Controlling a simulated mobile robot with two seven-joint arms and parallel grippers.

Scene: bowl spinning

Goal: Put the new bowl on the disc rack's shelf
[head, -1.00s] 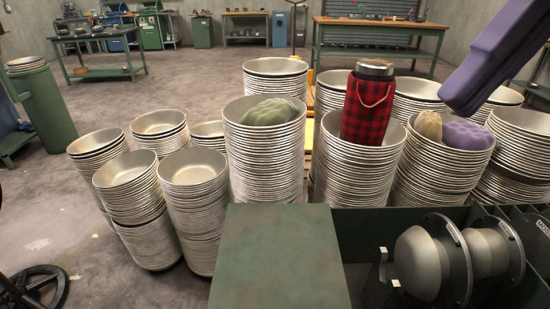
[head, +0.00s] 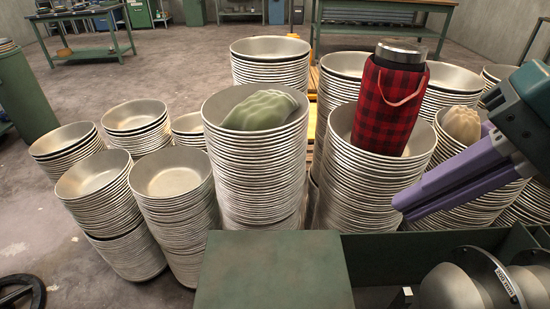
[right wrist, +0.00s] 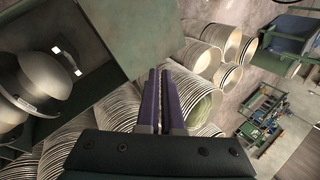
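Several tall stacks of metal bowls (head: 253,175) stand across the middle of the head view; I cannot tell which bowl is the new one. A dark green rack (head: 385,252) at the bottom right holds rounded metal pieces (head: 455,288). Its flat green shelf-like top (head: 272,270) is bare. The rack's metal pieces (right wrist: 38,75) also show in the right wrist view. My right gripper (head: 402,208) has purple fingers close together, with nothing visible between them. It is in front of the right-hand stacks. My left gripper is not in view.
A red plaid flask (head: 388,105) stands in one stack's top bowl. A green lumpy item (head: 262,108) lies in another, and a beige one (head: 461,125) in a stack at right. Workbenches (head: 385,25) stand behind.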

